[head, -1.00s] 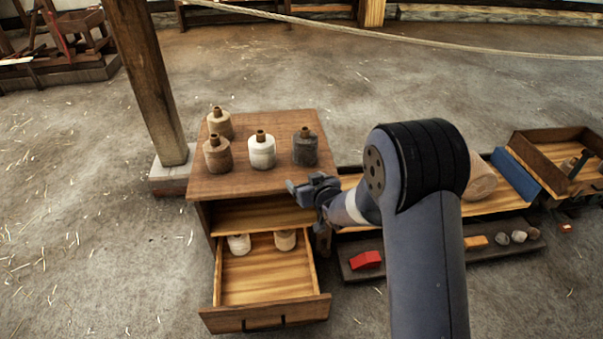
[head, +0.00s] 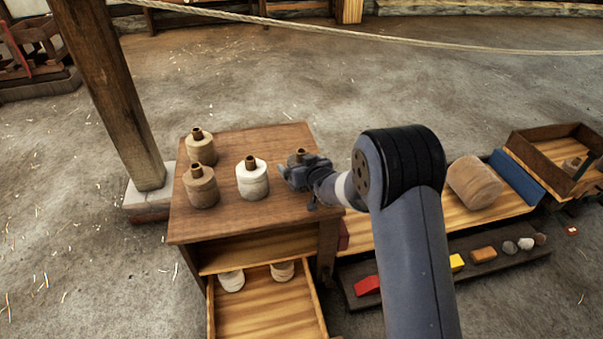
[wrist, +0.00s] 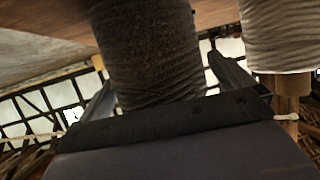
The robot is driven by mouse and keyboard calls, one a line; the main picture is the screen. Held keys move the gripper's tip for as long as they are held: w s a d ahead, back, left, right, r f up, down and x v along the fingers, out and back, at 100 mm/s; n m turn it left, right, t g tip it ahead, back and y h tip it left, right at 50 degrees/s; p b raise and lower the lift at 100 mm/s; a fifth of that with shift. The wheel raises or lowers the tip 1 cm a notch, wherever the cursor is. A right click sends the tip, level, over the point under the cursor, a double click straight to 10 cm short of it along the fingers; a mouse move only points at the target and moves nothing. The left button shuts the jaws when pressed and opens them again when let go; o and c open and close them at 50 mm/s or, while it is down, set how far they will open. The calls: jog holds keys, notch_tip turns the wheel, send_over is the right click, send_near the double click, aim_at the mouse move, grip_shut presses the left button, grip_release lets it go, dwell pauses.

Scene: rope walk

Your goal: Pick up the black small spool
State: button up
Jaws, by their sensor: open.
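The black small spool (wrist: 148,50) fills the middle of the wrist view, between the two open fingers of my gripper (wrist: 165,88). In the head view only the top of the black spool (head: 299,156) shows; my gripper (head: 290,178) hides most of its body. It stands on the brown cabinet top (head: 235,219), near the right edge. My gripper is open, and I cannot tell whether either finger touches the spool. The white spool (head: 252,180) stands just left of it; it also shows at the right of the wrist view (wrist: 280,35).
Two tan-brown spools (head: 200,148) (head: 201,187) stand on the left of the cabinet top. The open drawer (head: 262,310) below holds two pale spools. A low bench (head: 375,238) with a large wooden cylinder (head: 475,182) lies to the right. A wooden post (head: 110,95) rises at the left.

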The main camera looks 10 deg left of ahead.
jog(key=shift+c, duration=0.4)
jog(key=c, duration=1.1)
jog(key=shift+r, duration=0.15)
